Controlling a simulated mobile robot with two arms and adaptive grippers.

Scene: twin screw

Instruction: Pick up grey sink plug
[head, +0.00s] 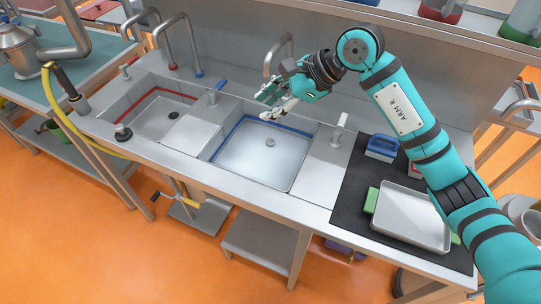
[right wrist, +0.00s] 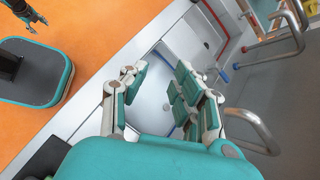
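A dark grey plug-like piece with an upright knob (head: 122,132) stands at the front left rim of the left basin in the head view; I take it for the grey sink plug. My right gripper (head: 278,98) hangs above the back of the right basin (head: 236,160), well right of that piece. In the right wrist view the right gripper (right wrist: 160,98) has its fingers spread, with nothing between them but the basin below. My left gripper (right wrist: 30,14) shows small at the upper left of the right wrist view, its fingers apart; it is out of the head view.
The left basin (head: 135,108) has a red band, the right one a blue band. Taps (head: 285,42) rise along the back. A yellow hose (head: 85,140) hangs at the left. A metal tray (head: 412,218) and a blue-and-white box (head: 381,148) lie on a black mat at the right.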

